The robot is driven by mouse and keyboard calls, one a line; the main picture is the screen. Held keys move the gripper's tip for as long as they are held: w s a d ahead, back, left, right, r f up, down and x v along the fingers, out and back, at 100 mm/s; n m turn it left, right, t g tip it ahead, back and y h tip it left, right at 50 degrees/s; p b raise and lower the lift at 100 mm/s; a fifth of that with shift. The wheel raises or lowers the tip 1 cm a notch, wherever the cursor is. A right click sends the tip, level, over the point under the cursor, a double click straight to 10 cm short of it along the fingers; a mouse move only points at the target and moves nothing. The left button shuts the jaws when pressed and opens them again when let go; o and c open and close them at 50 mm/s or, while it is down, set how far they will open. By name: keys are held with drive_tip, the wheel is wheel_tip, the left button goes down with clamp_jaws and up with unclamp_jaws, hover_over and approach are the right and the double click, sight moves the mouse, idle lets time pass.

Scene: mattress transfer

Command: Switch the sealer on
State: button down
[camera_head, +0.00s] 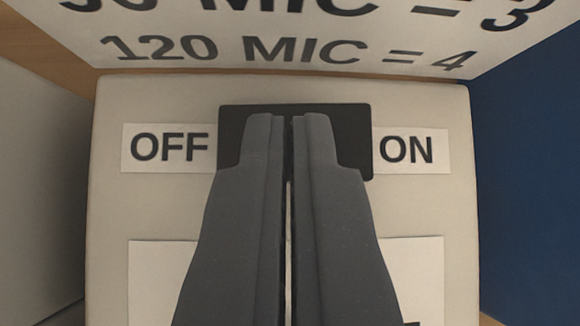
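The sealer (455,205) is a beige box that fills the middle of the view. On it is a black switch plate (355,125) between a white "OFF" label (169,148) on the left and a white "ON" label (411,150) on the right. My gripper (290,118) is in front of the plate, with its two dark grey fingers nearly together and only a thin gap between them. The fingers hide the middle of the plate, so I cannot see the switch lever or its position. I cannot tell whether the fingertips touch the plate.
A white sign (290,40) with "120 MIC = 4" stands above the sealer. A blue surface (530,160) is at the right and a grey surface (40,170) at the left. A white sheet (420,275) on the sealer is partly hidden by my fingers.

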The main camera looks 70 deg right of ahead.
drive_tip(key=shift+r, duration=0.1)
drive_tip(key=shift+r, duration=0.25)
drive_tip(key=r, duration=0.2)
drive_tip(key=r+p, duration=0.1)
drive_tip(key=r, duration=0.1)
drive_tip(key=shift+a+p, duration=0.3)
drive_tip(key=shift+a, duration=0.1)
drive_tip(key=v, duration=0.9)
drive_tip(key=shift+a+p, duration=0.15)
drive_tip(key=shift+p, duration=0.3)
